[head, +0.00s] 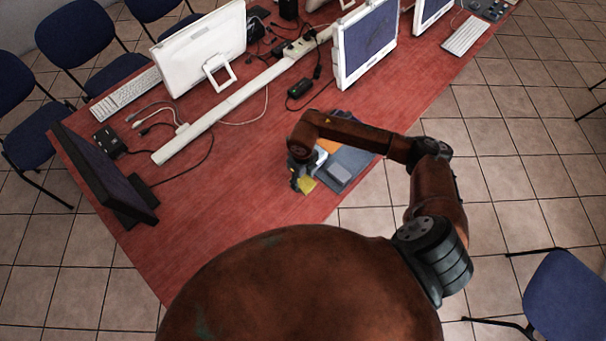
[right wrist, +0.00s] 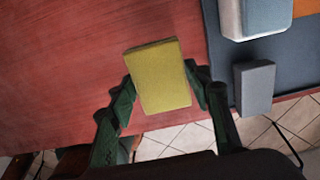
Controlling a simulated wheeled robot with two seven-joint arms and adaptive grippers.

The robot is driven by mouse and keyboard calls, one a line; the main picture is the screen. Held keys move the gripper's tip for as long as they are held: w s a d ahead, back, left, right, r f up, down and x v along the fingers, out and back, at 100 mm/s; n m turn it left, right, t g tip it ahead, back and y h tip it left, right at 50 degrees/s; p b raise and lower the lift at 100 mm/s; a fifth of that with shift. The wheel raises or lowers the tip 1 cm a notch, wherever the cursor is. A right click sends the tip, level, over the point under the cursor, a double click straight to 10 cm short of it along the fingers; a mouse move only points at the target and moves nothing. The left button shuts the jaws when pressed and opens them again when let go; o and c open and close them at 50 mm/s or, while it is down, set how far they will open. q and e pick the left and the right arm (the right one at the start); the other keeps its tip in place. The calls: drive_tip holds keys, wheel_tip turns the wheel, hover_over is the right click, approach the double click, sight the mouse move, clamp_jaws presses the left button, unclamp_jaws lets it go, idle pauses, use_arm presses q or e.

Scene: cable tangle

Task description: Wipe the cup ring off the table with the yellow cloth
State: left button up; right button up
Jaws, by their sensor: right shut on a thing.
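The yellow cloth (right wrist: 160,78) looks like a folded block between the two fingers of my right gripper (right wrist: 160,98). The right gripper is shut on it above the red table (right wrist: 60,70), close to the table's front edge. In the head view the cloth (head: 307,185) shows just below my right gripper (head: 297,180). I cannot tell whether the cloth touches the table. No cup ring can be made out in either view; the arm and cloth may hide it. My left gripper is not in view.
A grey-blue mat (head: 352,163) lies right of the cloth, with a grey block (head: 339,174) and an orange item (head: 328,146) on it. A dark monitor (head: 105,178) stands at left. A white cable duct (head: 225,108) crosses the table. The table's front left is clear.

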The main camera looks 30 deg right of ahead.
drive_tip(key=shift+r, duration=0.6)
drive_tip(key=shift+w+r+p, duration=0.1)
drive_tip(key=shift+r+p, duration=0.55)
drive_tip(key=shift+r, duration=0.35)
